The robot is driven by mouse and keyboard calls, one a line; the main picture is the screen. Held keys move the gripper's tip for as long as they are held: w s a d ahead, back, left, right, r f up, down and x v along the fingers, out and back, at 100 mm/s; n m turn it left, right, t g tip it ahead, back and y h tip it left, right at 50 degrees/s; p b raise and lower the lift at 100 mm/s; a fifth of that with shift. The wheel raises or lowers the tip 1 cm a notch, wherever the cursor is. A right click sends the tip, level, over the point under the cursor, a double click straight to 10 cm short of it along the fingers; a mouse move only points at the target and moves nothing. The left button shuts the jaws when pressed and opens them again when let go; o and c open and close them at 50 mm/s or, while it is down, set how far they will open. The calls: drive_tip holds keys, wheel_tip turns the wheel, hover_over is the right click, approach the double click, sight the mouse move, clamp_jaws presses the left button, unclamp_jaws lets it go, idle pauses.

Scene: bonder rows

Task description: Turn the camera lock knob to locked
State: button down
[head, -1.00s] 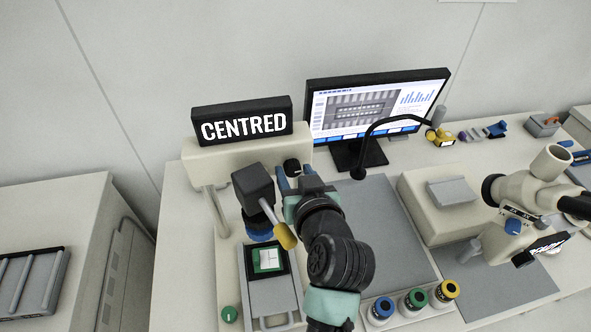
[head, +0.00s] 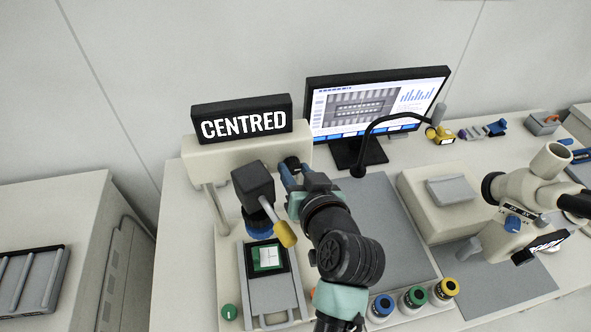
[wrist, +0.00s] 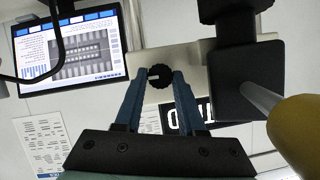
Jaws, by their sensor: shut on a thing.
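The camera lock knob (wrist: 159,76) is black with a scalloped rim and a pale mark pointing left in the wrist view. It sits on the cream housing under the sign, and its dark top (head: 292,163) shows beside my fingers in the head view. My gripper (wrist: 159,79) has its two blue fingers on either side of the knob and is shut on it. In the head view my gripper (head: 289,173) partly hides the knob. I cannot read a lock label near it.
The sign (head: 243,122) reads CENTRED. A black camera block with a yellow-tipped lever (head: 285,234) stands close left of my gripper. A monitor (head: 375,110) is behind; a gooseneck lamp (head: 385,120) and a microscope (head: 520,215) are to the right. A grey mat (head: 385,225) is bare.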

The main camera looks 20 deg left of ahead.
drive_tip(key=c, duration=0.8)
unclamp_jaws()
drive_tip(key=shift+o, duration=0.2)
drive_tip(key=shift+s+d, duration=0.1)
drive_tip(key=b+v, duration=0.3)
drive_tip(key=v, duration=0.9)
drive_tip(key=shift+s+d+r, duration=0.15)
drive_tip(key=shift+s+r, duration=0.05)
drive_tip(key=shift+s, duration=0.1)
